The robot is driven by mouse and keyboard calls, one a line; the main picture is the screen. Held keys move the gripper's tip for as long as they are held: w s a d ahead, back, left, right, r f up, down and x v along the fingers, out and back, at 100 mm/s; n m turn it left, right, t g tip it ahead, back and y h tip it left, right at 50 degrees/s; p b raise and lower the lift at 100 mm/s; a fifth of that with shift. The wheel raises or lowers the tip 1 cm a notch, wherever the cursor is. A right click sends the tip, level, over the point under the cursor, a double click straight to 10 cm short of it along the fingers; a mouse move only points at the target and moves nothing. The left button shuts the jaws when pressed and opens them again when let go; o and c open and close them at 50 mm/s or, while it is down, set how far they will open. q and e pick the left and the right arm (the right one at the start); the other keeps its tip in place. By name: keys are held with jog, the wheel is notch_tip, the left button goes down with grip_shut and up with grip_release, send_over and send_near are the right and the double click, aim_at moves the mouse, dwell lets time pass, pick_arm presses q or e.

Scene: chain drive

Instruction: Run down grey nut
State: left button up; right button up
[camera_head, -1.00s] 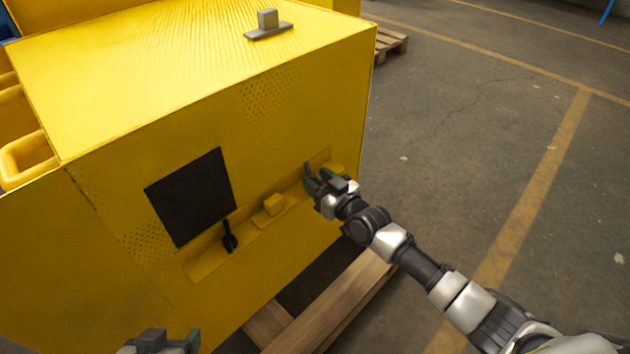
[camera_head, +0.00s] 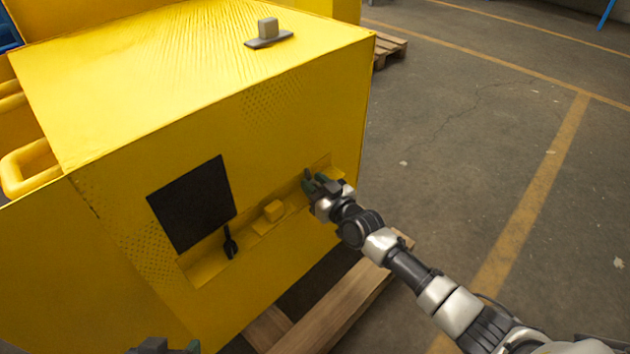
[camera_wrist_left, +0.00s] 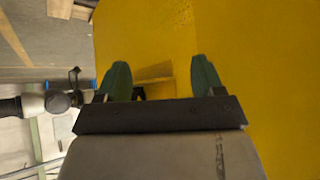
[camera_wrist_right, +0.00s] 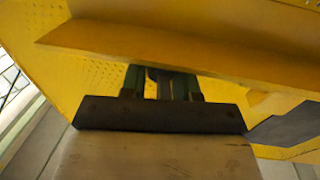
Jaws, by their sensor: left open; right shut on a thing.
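My right gripper (camera_head: 318,183) is at the right end of a ledge in the yellow machine's front. It is shut on a small dark thing, largely hidden by the fingers; a strip shows between them in the right wrist view (camera_wrist_right: 151,88). I cannot tell whether this is the grey nut, and I see no clear nut elsewhere. My left gripper (camera_head: 165,347) is only partly in the head view, at the bottom edge. In the left wrist view (camera_wrist_left: 158,78) its green fingers are apart and empty, facing the yellow machine.
The yellow machine (camera_head: 130,90) has a black panel (camera_head: 192,203). On its ledge are a black tool-like piece (camera_head: 230,243) and a yellow block (camera_head: 273,210). A grey block on a plate (camera_head: 268,30) is on top. Wooden beams (camera_head: 340,300) lie below. Floor at right is clear.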

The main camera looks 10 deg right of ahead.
pick_arm(q)
jog(key=s+a+f+g+y+p, duration=0.1)
jog(key=s+a+f+g+p, duration=0.1)
jog(key=s+g+p, duration=0.25)
pick_arm(e)
jog(key=shift+r+m+t+h+b, duration=0.35)
jog(key=shift+r+m+h, duration=0.25)
jog(key=shift+m+h, duration=0.3)
jog(key=shift+f+m+t+h+p, duration=0.35)
jog(key=shift+f+m+h+p, duration=0.15)
jog(key=shift+h+p, duration=0.6)
pick_arm(q)
notch_tip(320, 180, down, 10)
jog(key=shift+s+f+g, duration=0.2)
jog(key=shift+g, duration=0.25)
pick_arm(e)
jog(key=shift+a, duration=0.1)
jog(key=o, duration=0.6)
jog(key=shift+o, duration=0.2)
pick_arm(q)
jog(key=shift+d, duration=0.1)
